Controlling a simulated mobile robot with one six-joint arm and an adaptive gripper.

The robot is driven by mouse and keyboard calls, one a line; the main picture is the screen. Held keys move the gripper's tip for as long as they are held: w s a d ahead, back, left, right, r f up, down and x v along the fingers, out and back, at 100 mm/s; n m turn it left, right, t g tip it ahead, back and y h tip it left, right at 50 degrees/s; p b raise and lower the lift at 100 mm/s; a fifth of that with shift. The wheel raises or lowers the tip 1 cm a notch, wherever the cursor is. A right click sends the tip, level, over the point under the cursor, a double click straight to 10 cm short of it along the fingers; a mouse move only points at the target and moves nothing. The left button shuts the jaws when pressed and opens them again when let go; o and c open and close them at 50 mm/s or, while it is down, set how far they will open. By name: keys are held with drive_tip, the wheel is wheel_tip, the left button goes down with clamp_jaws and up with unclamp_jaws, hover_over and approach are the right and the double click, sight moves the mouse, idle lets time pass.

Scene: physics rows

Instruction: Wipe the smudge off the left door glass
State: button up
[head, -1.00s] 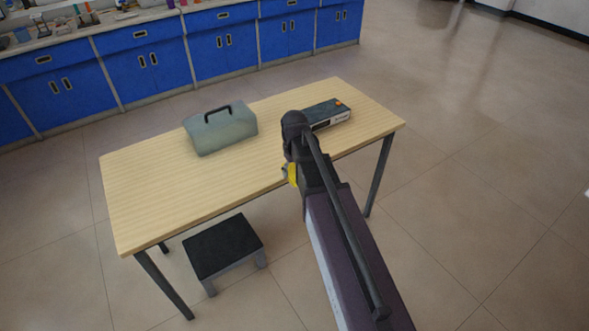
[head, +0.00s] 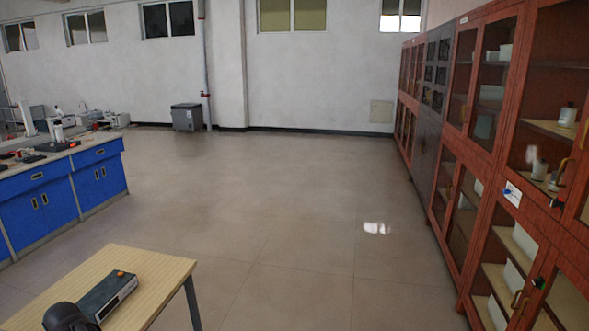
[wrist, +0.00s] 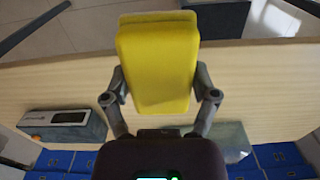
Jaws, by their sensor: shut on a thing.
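My gripper (wrist: 163,92) is shut on a yellow sponge-like block (wrist: 157,50) in the wrist view, with one finger on each side. The table top shows behind the block. In the head view only a dark part of my arm shows at the lower left; the block is out of that view. Red-brown cabinets with glass doors line the right side. A whitish smudge (head: 532,158) shows on the upper door glass (head: 545,85) near the right edge, left of a brass handle (head: 563,166).
A wooden table (head: 160,275) is at the lower left, bearing a dark box with an orange knob (head: 110,295). The wrist view also shows a grey-green case (wrist: 231,140). Open floor (head: 300,220) lies between table and cabinets. Blue counters (head: 60,195) stand left.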

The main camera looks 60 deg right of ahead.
wheel_tip(320, 180, up, 7)
drive_tip(key=p, duration=0.6)
drive_tip(key=shift+r, duration=0.2)
drive_tip(key=shift+s, duration=0.1)
